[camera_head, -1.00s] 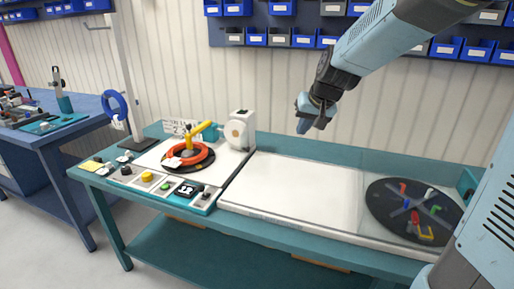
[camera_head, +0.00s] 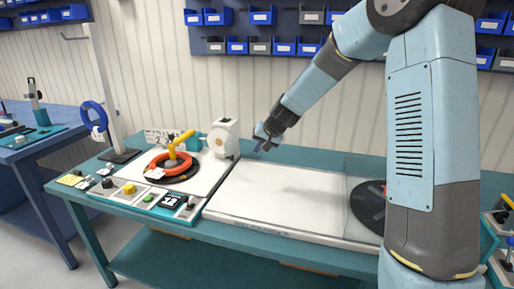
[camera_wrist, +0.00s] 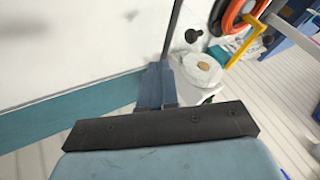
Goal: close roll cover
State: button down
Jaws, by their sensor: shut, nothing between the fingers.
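A white upright unit with a round, roll-like face (camera_head: 224,138) stands at the back of the bench, right of the orange cable coil (camera_head: 173,163). The unit also shows in the wrist view (camera_wrist: 202,69), with a tan centre. I cannot tell which part is its cover. The coil lies on a black disc with a yellow arm (camera_head: 179,143) over it. My gripper (camera_head: 264,141) is shut and empty, just right of the unit, above the bench's back and apart from it in the body view. In the wrist view the gripper (camera_wrist: 157,82) shows near the unit.
A white panel (camera_head: 280,194) fills the middle of the teal bench and is clear. A black turntable (camera_head: 368,205) lies at right, partly hidden by my arm. Buttons and a counter (camera_head: 171,200) line the front left. Blue bins (camera_head: 283,48) hang on the wall.

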jog(key=w+a+f, duration=0.4)
jog(key=a+f, duration=0.2)
jog(key=a, duration=0.1)
dwell(0.4)
